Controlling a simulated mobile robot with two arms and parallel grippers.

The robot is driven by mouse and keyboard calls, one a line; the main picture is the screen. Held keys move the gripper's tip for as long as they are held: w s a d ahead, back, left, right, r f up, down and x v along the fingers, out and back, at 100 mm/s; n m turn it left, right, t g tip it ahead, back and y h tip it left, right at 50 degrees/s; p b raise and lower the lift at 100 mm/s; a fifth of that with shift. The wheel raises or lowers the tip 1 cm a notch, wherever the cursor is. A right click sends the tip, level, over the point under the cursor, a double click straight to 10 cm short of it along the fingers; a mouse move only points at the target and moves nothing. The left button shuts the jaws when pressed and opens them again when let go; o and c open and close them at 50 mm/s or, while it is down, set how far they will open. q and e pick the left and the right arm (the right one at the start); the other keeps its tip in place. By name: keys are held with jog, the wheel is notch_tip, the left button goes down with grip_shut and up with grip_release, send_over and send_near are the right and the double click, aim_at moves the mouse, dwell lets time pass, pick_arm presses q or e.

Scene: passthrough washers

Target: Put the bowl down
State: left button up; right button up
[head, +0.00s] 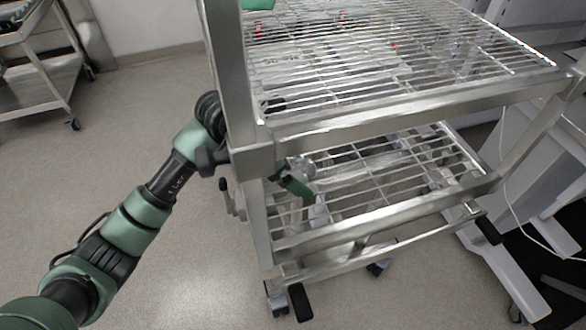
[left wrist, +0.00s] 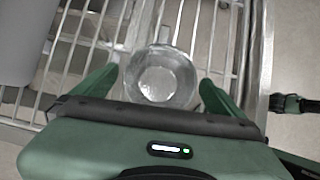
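The bowl (left wrist: 163,77) is round, shiny and greyish. In the left wrist view it sits over the wire lower shelf, between the two green fingers of my left gripper (left wrist: 160,80). The fingers are spread wide, with what look like narrow gaps to the bowl's rim. In the head view my left gripper (head: 297,180) reaches in past the cart's left post, and the bowl (head: 301,166) shows only partly behind the post and fingers. Whether the bowl's base rests fully on the wires is hard to tell. My right gripper is not seen.
The metal cart has a wire upper shelf (head: 400,75) above my left gripper and a lower shelf (head: 390,180) with free room to the right. Its left post (head: 230,75) stands close to my arm. Another cart (head: 45,75) is at the far left.

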pick_arm(q)
jog(key=shift+r, duration=0.1)
jog(key=shift+a+r, duration=0.1)
jog(key=shift+r, duration=0.05)
jog(key=v, duration=0.4)
jog(key=shift+a+r+b, duration=0.2)
jog(key=shift+r+b, duration=0.05)
jog(key=shift+b, duration=0.1)
jog(key=s+a+b, duration=0.3)
jog(key=s+a, duration=0.1)
jog(key=a, duration=0.7)
jog(key=shift+s, duration=0.3)
